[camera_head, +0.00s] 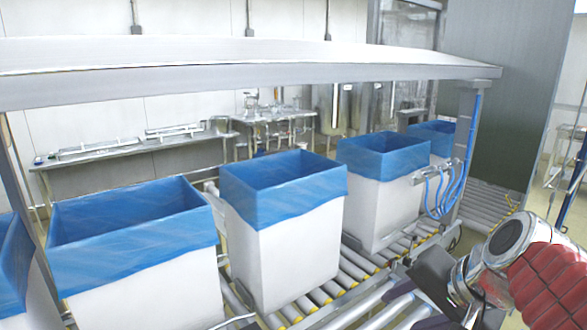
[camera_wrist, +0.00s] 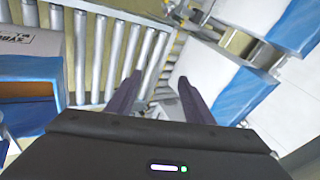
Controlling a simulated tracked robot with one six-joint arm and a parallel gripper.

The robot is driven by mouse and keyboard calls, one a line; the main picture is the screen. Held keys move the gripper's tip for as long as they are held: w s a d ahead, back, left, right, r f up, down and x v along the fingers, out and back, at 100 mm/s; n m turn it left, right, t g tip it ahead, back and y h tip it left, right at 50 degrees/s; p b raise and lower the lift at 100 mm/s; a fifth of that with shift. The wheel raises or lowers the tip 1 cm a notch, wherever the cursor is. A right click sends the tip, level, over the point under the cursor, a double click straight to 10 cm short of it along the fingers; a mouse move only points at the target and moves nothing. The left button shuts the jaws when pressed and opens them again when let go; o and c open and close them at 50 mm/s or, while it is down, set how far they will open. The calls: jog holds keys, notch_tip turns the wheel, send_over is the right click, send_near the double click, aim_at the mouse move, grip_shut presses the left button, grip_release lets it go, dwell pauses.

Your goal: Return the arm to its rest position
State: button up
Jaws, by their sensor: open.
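My arm (camera_head: 525,275), red and silver, reaches in at the lower right of the head view. My gripper (camera_wrist: 157,88) shows in the wrist view with its two dark fingers spread apart and nothing between them. It is over the metal rollers of a conveyor.
White boxes with blue liners folded over their rims stand in a row on the roller conveyor (camera_head: 348,272): a left one (camera_head: 145,290), a middle one (camera_head: 285,250), a right one (camera_head: 382,208). A frame post (camera_head: 466,140) with blue hoses stands near my arm.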

jog(key=s+a+f+n+h, duration=0.2)
jog(key=s+a+f+n, duration=0.1)
jog(key=s+f+n, duration=0.4)
jog(key=shift+s+a+n+g+h, duration=0.2)
jog(key=shift+s+n+g+h, duration=0.2)
jog(key=shift+s+n, duration=0.6)
jog(key=shift+c, duration=0.2)
